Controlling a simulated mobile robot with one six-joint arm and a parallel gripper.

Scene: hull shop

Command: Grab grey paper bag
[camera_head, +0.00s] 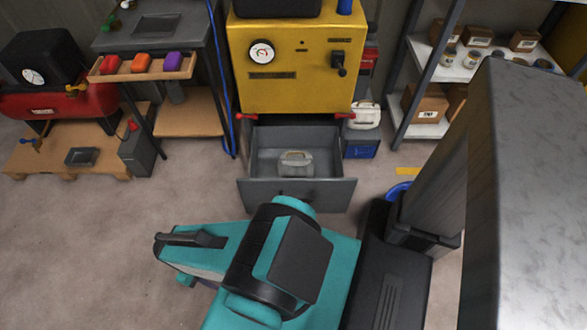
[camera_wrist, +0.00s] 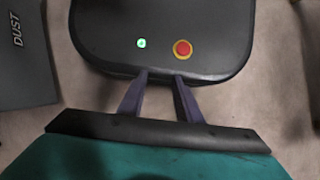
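A small grey paper bag (camera_head: 295,162) with a handle-like top sits inside the open grey drawer (camera_head: 258,196) under the yellow machine, in the head view. The bag does not show in the wrist view. My gripper (camera_wrist: 161,77) shows two dark fingers set apart with nothing between them. In the head view my teal arm is folded in the foreground, well short of the drawer, and hides most of the gripper.
A pale bag-like item (camera_head: 365,115) sits on a blue box (camera_head: 360,149) right of the drawer. A grey box marked DUST (camera_wrist: 26,58) stands left in the wrist view. A workbench (camera_head: 150,45) and shelves (camera_head: 462,72) flank the yellow machine (camera_head: 297,62). Floor left of the drawer is clear.

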